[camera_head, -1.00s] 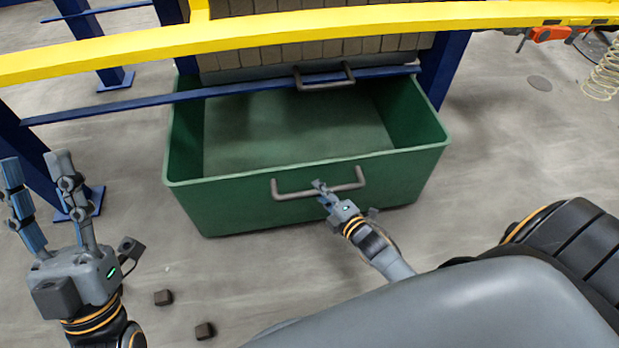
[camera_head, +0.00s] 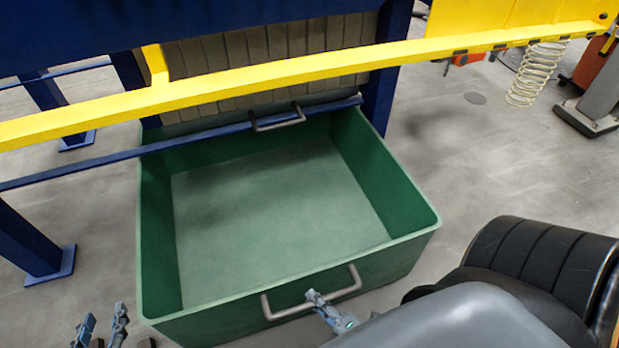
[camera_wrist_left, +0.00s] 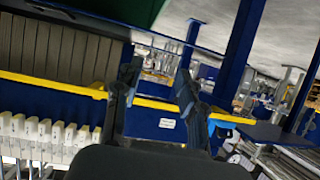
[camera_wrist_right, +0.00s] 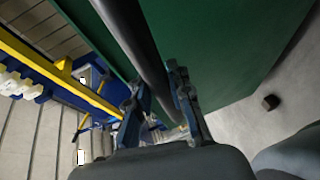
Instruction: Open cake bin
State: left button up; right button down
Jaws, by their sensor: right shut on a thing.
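The cake bin (camera_head: 210,325) is a green, open-topped, empty box pulled partly out from under the filter press. A grey bar handle (camera_head: 337,288) is on its front wall. My right gripper (camera_head: 313,296) is shut on this handle near its middle; in the right wrist view the dark handle bar (camera_wrist_right: 140,45) runs between the fingers (camera_wrist_right: 160,100) beside the green wall. My left gripper (camera_head: 102,322) is at the bottom left edge of the head view, away from the bin. In the left wrist view its fingers (camera_wrist_left: 158,85) are apart with nothing between them.
A yellow rail (camera_head: 300,71) and a blue crossbar (camera_head: 90,160) cross above the bin. Blue posts (camera_head: 25,240) stand at the left. Press plates (camera_head: 270,50) hang behind. The floor to the right (camera_head: 480,150) is mostly clear.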

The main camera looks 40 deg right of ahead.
pick_arm(q)
jog(key=shift+s+a+f+g, duration=0.2)
jog(key=shift+s+f+g, duration=0.2)
jog(key=shift+f, duration=0.15)
pick_arm(e)
jog(key=shift+s+a, duration=0.2)
jog(key=shift+s, duration=0.55)
jog(key=c, duration=1.2)
grip_release()
jog(key=v, duration=1.2)
jog(key=shift+s, duration=0.1)
